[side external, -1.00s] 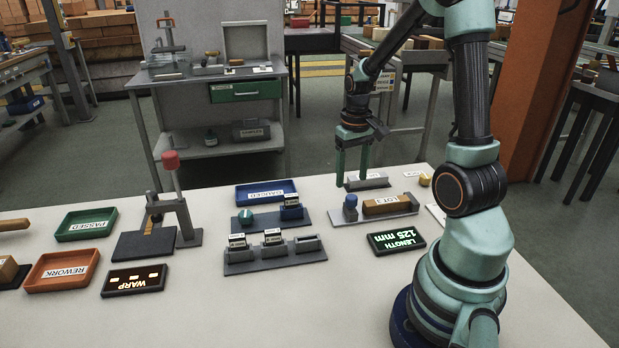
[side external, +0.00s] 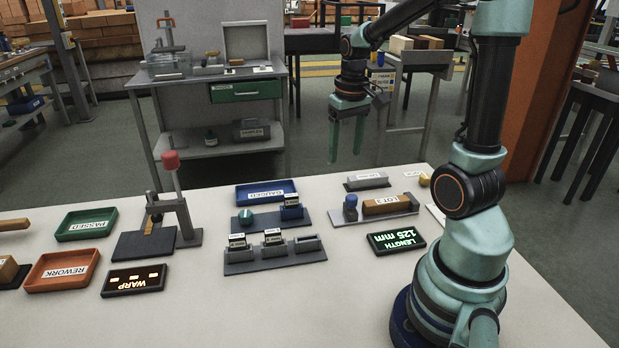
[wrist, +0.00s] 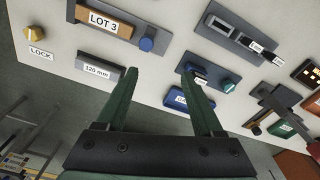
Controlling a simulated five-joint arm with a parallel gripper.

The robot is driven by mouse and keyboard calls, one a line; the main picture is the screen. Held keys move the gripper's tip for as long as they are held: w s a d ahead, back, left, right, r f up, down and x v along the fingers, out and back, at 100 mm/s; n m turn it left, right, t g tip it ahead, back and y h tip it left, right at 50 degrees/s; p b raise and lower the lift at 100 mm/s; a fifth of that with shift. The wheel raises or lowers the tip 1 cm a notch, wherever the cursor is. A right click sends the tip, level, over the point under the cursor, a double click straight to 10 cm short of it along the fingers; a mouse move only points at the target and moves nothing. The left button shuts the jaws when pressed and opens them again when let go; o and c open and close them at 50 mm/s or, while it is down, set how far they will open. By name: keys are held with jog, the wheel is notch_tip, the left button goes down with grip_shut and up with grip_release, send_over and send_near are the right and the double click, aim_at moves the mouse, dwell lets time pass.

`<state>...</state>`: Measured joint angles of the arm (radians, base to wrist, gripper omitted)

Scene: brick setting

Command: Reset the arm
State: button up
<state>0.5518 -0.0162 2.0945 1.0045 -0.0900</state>
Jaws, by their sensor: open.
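My gripper (side external: 346,142) is raised clear of the table's far edge in the side external view, its green fingers pointing down. It is open, and nothing shows between its fingers. In the wrist view my gripper (wrist: 165,88) has its two green fingers spread apart, with bare table between their tips. A grey block (side external: 367,181) with a label sits on the table below and to the right of the gripper. In the wrist view this block (wrist: 99,69) reads "125 mm" and lies left of the fingers, apart from them.
A fixture (side external: 374,214) holds a brown "LOT 3" block and a blue knob. A clamp stand (side external: 173,215) rises at left.

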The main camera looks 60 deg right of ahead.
jog(key=a+r+n+t, duration=0.2)
jog(key=a+r, duration=0.1)
jog(key=a, duration=0.6)
jog(key=s+a+r+n+t, duration=0.1)
jog(key=a+r+n+t, duration=0.2)
jog(key=a, duration=0.6)
jog(key=shift+a+r, duration=0.15)
jog(key=shift+r, duration=0.25)
